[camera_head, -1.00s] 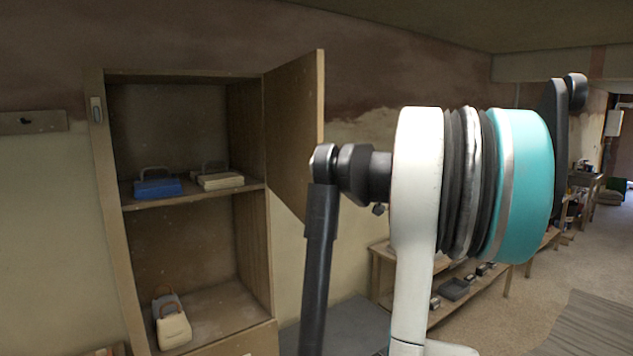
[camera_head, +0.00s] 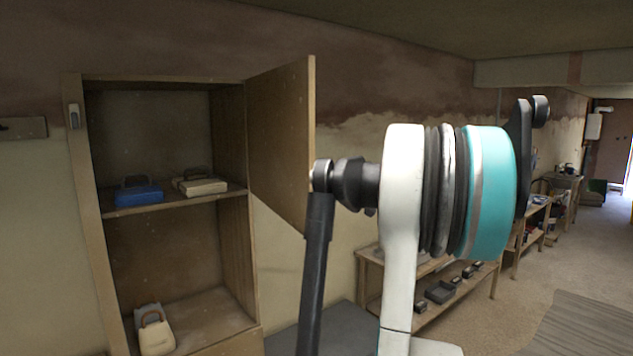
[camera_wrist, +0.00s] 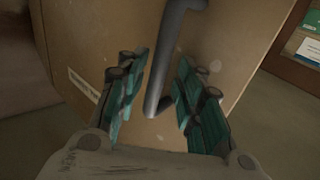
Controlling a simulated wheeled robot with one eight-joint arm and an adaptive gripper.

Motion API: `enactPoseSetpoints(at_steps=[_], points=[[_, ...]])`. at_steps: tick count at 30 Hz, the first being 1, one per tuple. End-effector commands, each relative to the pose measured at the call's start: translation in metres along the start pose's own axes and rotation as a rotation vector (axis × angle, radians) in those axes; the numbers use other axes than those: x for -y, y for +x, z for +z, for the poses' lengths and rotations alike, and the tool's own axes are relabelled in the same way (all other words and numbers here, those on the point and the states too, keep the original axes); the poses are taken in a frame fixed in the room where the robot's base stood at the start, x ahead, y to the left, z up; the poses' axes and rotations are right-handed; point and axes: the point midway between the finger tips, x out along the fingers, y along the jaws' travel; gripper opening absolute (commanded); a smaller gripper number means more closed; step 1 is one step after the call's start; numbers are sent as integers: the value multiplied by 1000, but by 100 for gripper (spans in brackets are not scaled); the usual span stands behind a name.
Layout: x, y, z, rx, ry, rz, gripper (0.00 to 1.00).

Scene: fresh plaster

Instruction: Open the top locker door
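The tall wooden locker (camera_head: 90,200) stands at the left in the head view. Its top door (camera_head: 283,140) is swung wide open to the right, and the upper compartment shows. My gripper (camera_wrist: 155,100) shows in the wrist view with its teal-padded fingers apart. A grey bar handle (camera_wrist: 168,60) on a brown wooden panel (camera_wrist: 105,45) runs down between the fingers. I see no clear contact between the fingers and the handle. In the head view my gripper is hidden, and my arm covers the area right of the door.
A blue case (camera_head: 138,194) and a cream case (camera_head: 203,187) sit on the locker shelf. A cream bag (camera_head: 156,333) stands in the lower compartment. Low wooden benches (camera_head: 370,275) with dark trays line the wall at the right. Open floor lies at the far right.

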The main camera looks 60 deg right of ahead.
Motion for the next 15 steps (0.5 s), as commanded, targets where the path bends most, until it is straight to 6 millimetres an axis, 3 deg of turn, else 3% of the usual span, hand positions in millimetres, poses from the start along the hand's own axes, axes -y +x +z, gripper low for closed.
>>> enactPoseSetpoints(at_steps=[8,15], points=[[-1,-2,-1,-1,-1,1,33],[-2,-36,0,-1,0,5,33]])
